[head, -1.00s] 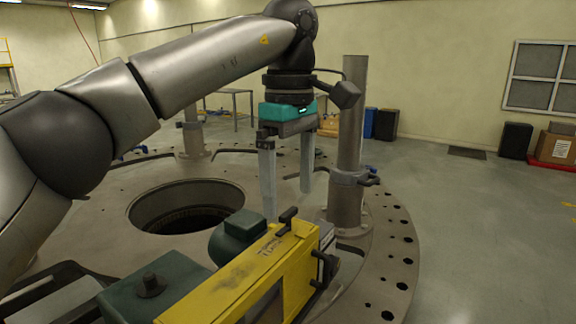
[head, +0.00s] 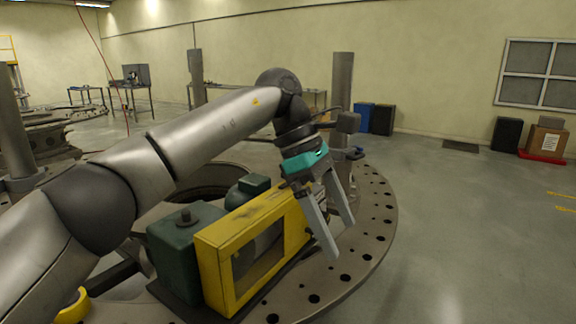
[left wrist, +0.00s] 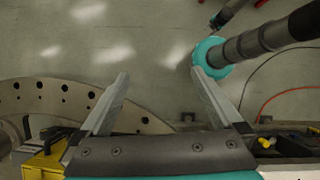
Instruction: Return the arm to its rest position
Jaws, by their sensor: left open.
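My left arm comes in from the left in the head view and bends down at its wrist. My left gripper (head: 343,238) is open and empty, with its two long grey fingers pointing down and apart. It is in front of the right end of the yellow-framed machine (head: 222,268), over the edge of the round turret plate (head: 375,215). The yellow machine (left wrist: 42,160) shows at lower left there. My right gripper is not seen for certain.
A metal post (head: 342,95) stands on the plate behind the gripper. Part of the round hole (head: 205,185) shows behind the arm. A dark arm with a teal ring (left wrist: 210,55) is at upper right in the left wrist view. The floor (head: 460,240) on the right is clear.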

